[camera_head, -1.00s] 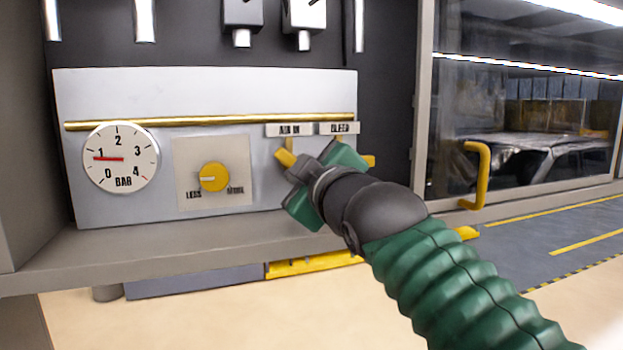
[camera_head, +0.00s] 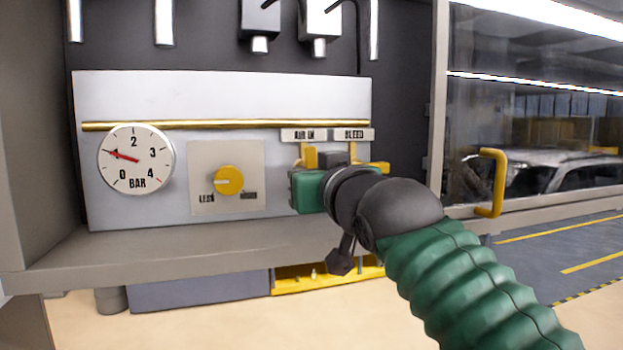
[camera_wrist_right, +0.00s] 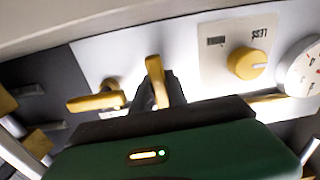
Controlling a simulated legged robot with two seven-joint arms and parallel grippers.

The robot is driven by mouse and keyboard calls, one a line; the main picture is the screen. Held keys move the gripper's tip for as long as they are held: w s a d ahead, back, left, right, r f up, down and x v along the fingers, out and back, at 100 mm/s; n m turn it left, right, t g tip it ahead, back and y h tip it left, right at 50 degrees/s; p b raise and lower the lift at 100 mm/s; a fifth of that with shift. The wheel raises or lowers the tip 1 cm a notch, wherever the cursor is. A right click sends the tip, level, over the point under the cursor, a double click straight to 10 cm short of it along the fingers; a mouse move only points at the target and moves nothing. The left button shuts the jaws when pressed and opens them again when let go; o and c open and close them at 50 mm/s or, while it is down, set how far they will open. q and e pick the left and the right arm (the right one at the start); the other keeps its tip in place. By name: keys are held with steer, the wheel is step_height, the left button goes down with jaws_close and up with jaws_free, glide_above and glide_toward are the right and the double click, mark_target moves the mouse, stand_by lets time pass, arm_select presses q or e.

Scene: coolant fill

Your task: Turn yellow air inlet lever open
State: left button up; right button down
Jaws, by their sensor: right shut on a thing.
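The yellow air inlet lever (camera_head: 310,156) is on the grey panel, below the "AIR IN" label (camera_head: 304,135), and its visible part stands roughly upright. My right gripper (camera_head: 320,162) is at this lever, its green body turned sideways and hiding the lever's lower part. In the right wrist view the lever (camera_wrist_right: 156,82) sits between the dark fingers (camera_wrist_right: 155,92), which are shut on it. The yellow bleed lever (camera_head: 373,167) is just right of the gripper, partly hidden; it lies sideways in the right wrist view (camera_wrist_right: 94,102). My left gripper is not in view.
A pressure gauge (camera_head: 135,159) and a yellow knob (camera_head: 228,181) are left of the gripper. A brass pipe (camera_head: 220,124) runs across the panel above. A grey shelf edge (camera_head: 190,258) juts out below. A yellow handle (camera_head: 492,183) is on the window at right.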

steer(key=shift+s+r+m, duration=0.1)
steer(key=shift+r+m, duration=0.2)
steer(key=shift+r, duration=0.05)
steer(key=c, duration=1.3)
jaws_free()
steer(key=shift+f, duration=0.25)
steer(key=shift+f, duration=0.1)
steer(key=b+v, duration=0.8)
steer(key=v, duration=0.8)
steer(key=shift+s+d, duration=0.15)
steer(key=shift+s, duration=0.05)
